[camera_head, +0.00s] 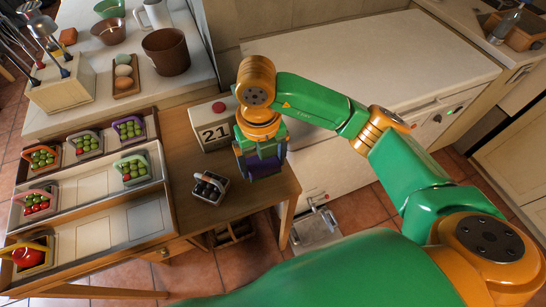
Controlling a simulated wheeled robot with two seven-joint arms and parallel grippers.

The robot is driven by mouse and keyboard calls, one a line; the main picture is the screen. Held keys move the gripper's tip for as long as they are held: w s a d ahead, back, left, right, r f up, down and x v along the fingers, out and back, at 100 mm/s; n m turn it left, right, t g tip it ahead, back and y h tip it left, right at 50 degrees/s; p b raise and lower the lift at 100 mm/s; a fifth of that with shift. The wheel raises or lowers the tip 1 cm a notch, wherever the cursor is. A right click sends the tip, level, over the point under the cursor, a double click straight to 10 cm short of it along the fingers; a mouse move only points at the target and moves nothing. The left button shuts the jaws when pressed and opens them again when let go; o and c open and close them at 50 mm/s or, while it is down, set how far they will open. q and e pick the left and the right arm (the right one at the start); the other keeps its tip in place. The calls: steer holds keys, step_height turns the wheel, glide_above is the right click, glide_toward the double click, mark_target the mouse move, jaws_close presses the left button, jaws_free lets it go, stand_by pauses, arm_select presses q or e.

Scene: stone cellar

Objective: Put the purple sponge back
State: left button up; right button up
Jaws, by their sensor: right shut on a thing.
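My right gripper (259,158) reaches in from the right over the wooden table. It points down and is shut on a purple thing, likely the purple sponge (264,162), of which only part shows between the dark fingers. It is close to the table's right part; I cannot tell whether the sponge touches the top. My left gripper is not in view.
A block marked 21 (213,124) stands left of the gripper, and a dark small basket (210,188) lies in front. A compartment tray (108,248) at left holds several small baskets and has bare squares. A counter (200,88) with bowls is behind.

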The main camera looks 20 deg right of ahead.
steer(key=w+f, duration=0.1)
steer(key=w+d+f, duration=0.1)
steer(key=f, duration=0.1)
steer(key=w+d+f, duration=0.1)
steer(key=f, duration=0.1)
steer(key=shift+w+d, duration=0.15)
steer(key=shift+w, duration=0.15)
steer(key=f, duration=0.1)
steer(key=f+p, duration=0.1)
steer(key=f, duration=0.1)
steer(key=shift+w+d+f+p, duration=0.1)
steer(key=shift+w+f+p, duration=0.15)
steer(key=shift+f+p, duration=0.1)
steer(key=shift+f+b, duration=0.35)
steer(key=o, duration=0.9)
steer(key=shift+o, duration=0.2)
steer(key=shift+r, duration=0.1)
